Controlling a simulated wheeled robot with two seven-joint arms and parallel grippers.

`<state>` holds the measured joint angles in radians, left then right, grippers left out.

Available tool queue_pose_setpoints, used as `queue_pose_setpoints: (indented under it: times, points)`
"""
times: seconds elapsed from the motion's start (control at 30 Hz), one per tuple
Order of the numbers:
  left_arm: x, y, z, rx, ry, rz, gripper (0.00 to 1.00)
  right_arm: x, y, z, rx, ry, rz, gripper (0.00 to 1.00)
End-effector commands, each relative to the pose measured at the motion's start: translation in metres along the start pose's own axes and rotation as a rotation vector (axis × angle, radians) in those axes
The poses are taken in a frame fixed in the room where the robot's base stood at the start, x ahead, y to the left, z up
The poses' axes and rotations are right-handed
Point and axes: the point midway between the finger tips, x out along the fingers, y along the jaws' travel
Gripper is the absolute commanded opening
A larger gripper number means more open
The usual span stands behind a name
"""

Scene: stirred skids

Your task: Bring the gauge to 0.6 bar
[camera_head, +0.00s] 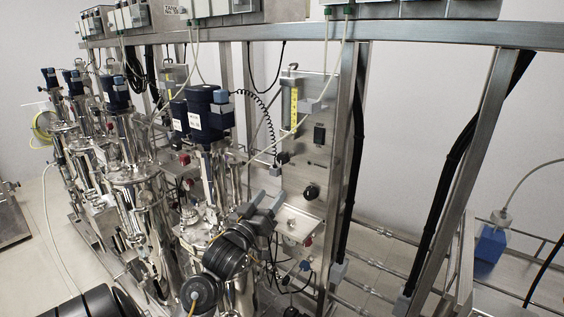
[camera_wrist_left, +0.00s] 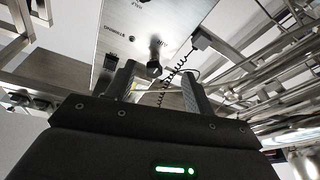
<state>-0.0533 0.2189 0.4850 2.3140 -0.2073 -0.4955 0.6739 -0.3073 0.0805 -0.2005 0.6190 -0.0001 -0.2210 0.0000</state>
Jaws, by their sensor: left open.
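A steel panel (camera_head: 318,165) stands on the frame and carries a yellow-scaled tube (camera_head: 294,106), a black switch (camera_head: 319,133) and a black round knob (camera_head: 311,192). I cannot make out a gauge dial or a reading. My left gripper (camera_head: 268,200) is open and empty, in front of the panel, lower left of the knob. In the left wrist view, the panel (camera_wrist_left: 125,38) appears upside down. A black knob (camera_wrist_left: 154,68) shows beyond and between the open fingertips (camera_wrist_left: 160,72), apart from them. My right gripper is not in view.
Steel vessels (camera_head: 130,190) with dark blue motors (camera_head: 207,108) crowd the left. A coiled black cable (camera_head: 262,110) hangs beside the panel. A small steel shelf (camera_head: 300,222) sits below the knob. Frame posts (camera_head: 470,160) stand to the right.

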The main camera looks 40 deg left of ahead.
Motion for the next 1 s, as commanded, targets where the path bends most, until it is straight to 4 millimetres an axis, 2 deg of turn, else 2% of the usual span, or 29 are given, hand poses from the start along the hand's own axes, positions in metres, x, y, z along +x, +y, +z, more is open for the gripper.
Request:
queue_pose_setpoints:
  times: [0.03,0.13,0.33,0.43,0.8,1.0]
  points:
    - [0.004,-0.001,-0.015,-0.013,0.047,0.012,0.53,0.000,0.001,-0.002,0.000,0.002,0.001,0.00]
    - [0.007,-0.002,-0.034,-0.034,0.109,0.033,0.53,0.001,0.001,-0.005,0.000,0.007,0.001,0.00]
    - [0.010,-0.002,-0.041,-0.043,0.128,0.041,0.53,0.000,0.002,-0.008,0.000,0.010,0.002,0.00]
    - [0.019,-0.001,-0.043,-0.043,0.129,0.040,0.53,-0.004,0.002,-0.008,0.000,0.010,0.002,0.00]
    - [0.085,0.001,-0.052,-0.043,0.126,0.039,0.53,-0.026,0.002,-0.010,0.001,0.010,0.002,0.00]
    - [0.108,0.002,-0.053,-0.041,0.126,0.039,0.53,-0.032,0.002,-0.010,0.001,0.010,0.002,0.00]
